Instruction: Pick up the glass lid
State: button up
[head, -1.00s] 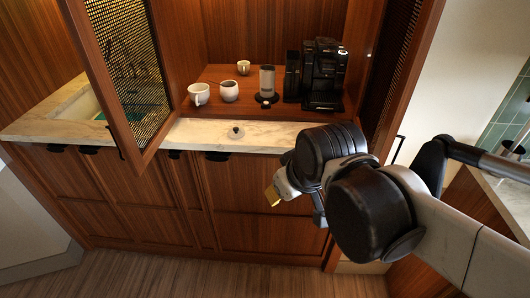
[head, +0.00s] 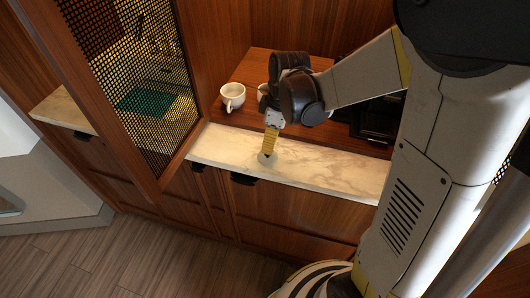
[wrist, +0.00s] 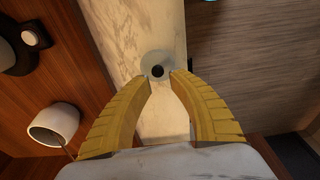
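The glass lid (wrist: 172,60) is a small, clear round disc with a dark knob (wrist: 157,71) at its middle. It lies on the pale marble counter strip, and in the head view (head: 264,160) it shows just under my fingertips, partly hidden. My gripper (wrist: 161,80) points at the lid, its yellow fingers apart with a gap between the tips. The tips are close to the knob, one on either side of it in the wrist view. I cannot tell whether they touch the lid. In the head view my gripper (head: 268,152) reaches down over the counter.
A white mug (head: 232,97) stands on the wooden shelf behind the marble strip (head: 320,168). A mesh cabinet door (head: 140,85) stands open at left. A black machine (head: 378,118) is partly hidden behind my arm. The counter around the lid is clear.

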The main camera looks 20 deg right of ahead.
jog(key=f, duration=0.2)
jog(key=f+b, duration=0.2)
jog(key=f, duration=0.1)
jog(key=shift+w+a+f, duration=0.2)
jog(key=shift+w+f, duration=0.1)
jog(key=shift+w, duration=0.1)
jog(key=shift+r, duration=0.1)
grip_shut()
